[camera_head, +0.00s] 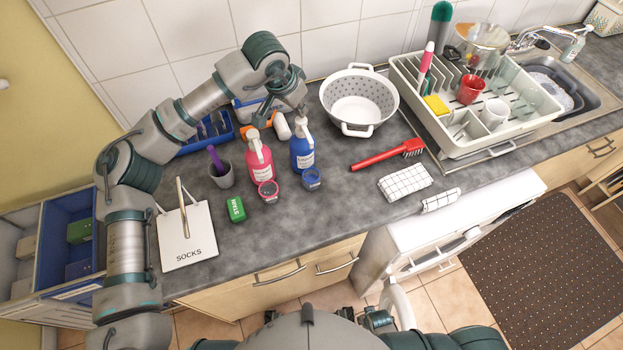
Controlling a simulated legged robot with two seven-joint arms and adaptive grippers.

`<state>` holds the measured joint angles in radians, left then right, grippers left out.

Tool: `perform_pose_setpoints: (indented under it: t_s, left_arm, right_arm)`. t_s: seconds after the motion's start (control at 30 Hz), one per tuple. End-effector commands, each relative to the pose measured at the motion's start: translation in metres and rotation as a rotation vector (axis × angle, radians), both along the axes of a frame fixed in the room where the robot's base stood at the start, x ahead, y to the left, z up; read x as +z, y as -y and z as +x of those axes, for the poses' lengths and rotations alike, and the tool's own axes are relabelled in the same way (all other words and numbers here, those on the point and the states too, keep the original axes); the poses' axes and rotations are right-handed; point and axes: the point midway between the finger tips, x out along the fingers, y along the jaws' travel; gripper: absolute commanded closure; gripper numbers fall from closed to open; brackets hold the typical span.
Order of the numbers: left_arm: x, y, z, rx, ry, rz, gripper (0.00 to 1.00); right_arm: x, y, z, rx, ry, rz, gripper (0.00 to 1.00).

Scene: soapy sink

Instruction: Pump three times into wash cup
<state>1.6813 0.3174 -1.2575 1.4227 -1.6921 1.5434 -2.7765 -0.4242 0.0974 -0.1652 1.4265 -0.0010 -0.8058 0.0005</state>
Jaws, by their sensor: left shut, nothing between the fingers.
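A blue pump bottle (302,152) with a white pump head stands upright on the counter. A pink pump bottle (259,158) with a white pump head stands to its left. A small blue cup (311,179) stands in front of the blue bottle, and a small pink-red cup (268,191) in front of the pink one. The labels are too small to read, so I cannot tell which is the wash cup. My left gripper (301,112) is shut and empty, pointing down at the top of the blue bottle's pump head. I cannot tell whether it touches.
A white colander (359,100) stands right of the bottles, with a red brush (388,155) before it. A dish rack (470,140) and sink (560,88) are further right. A grey cup (221,175), green box (236,209) and SOCKS bag (188,238) stand left.

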Motion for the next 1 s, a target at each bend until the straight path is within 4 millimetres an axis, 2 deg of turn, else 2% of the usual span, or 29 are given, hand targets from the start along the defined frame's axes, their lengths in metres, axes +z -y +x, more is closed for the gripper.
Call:
perform_pose_setpoints:
  t_s: [0.23,0.7,1.0]
  left_arm:
    - [0.008,0.0,0.0,0.0,0.001,0.0,1.0]
    - [0.059,0.0,0.0,0.0,0.001,0.0,1.0]
    - [0.06,0.0,0.0,0.0,0.0,0.0,1.0]
  right_arm:
    - [0.006,0.0,0.001,0.0,0.003,0.001,0.6]
    - [0.051,0.0,0.009,0.0,0.016,0.0,0.6]
    - [0.051,0.0,0.009,0.0,0.016,0.0,0.6]
